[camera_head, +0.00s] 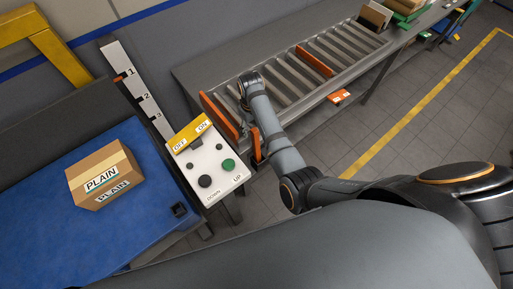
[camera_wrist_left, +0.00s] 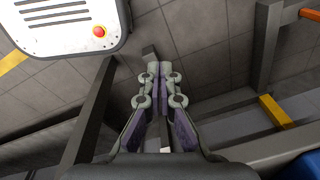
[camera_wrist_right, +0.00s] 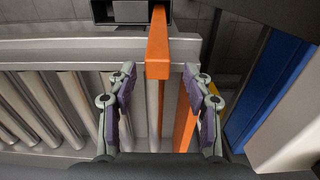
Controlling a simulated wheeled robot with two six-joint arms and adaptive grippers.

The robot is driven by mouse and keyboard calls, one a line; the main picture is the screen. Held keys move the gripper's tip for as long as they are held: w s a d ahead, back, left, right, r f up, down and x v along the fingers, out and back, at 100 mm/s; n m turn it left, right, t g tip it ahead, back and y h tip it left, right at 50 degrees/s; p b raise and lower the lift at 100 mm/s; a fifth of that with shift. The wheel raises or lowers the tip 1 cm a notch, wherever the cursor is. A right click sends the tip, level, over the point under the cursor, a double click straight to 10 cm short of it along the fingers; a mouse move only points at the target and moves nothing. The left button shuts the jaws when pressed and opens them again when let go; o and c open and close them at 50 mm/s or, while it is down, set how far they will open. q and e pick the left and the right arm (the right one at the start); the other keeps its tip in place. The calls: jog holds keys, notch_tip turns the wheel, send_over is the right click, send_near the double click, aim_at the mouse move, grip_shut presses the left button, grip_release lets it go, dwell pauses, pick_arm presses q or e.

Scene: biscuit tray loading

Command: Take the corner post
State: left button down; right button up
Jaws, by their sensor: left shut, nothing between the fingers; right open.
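I cannot tell for certain which thing is the corner post. An orange bar (camera_wrist_right: 158,45) crosses the conveyor's side rail in the right wrist view, with a long orange panel (camera_wrist_right: 186,115) below it. My right gripper (camera_wrist_right: 160,75) is open, its fingers either side of the orange parts, with nothing clamped. In the head view an orange guide (camera_head: 219,115) stands at the conveyor's near left end, beside my right wrist, which hides the fingers. My left gripper (camera_wrist_left: 158,72) is shut and empty, above the grey floor in the left wrist view; it is not visible in the head view.
The roller conveyor (camera_head: 190,73) runs to the upper right, with another orange bar (camera_head: 314,61) across it. A control box (camera_head: 207,160) and a numbered scale (camera_head: 137,92) stand left of it. A PLAIN carton (camera_head: 103,178) sits on the blue table (camera_head: 60,235).

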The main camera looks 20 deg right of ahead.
aim_at(254, 137)
jog(key=shift+d+f, duration=0.15)
jog(key=shift+f, duration=0.2)
jog(key=shift+w+f, duration=0.1)
jog(key=shift+f, duration=0.05)
jog(key=shift+s+d+f+p, duration=0.1)
jog(key=shift+s+f+p, duration=0.3)
jog(key=shift+f+p, duration=0.4)
notch_tip(254, 137, down, 3)
jog(key=shift+s+r, duration=0.15)
pick_arm(q)
jog(key=shift+w+d+r, duration=0.25)
jog(key=shift+w+r, duration=0.05)
jog(key=shift+r, duration=0.2)
jog(key=shift+w+d+r, duration=0.2)
jog(key=shift+w+r, duration=0.1)
jog(key=shift+r, duration=0.15)
pick_arm(e)
jog(key=shift+f, duration=0.4)
pick_arm(q)
jog(key=shift+s+a, duration=0.1)
jog(key=shift+a, duration=0.05)
pick_arm(e)
grip_shut()
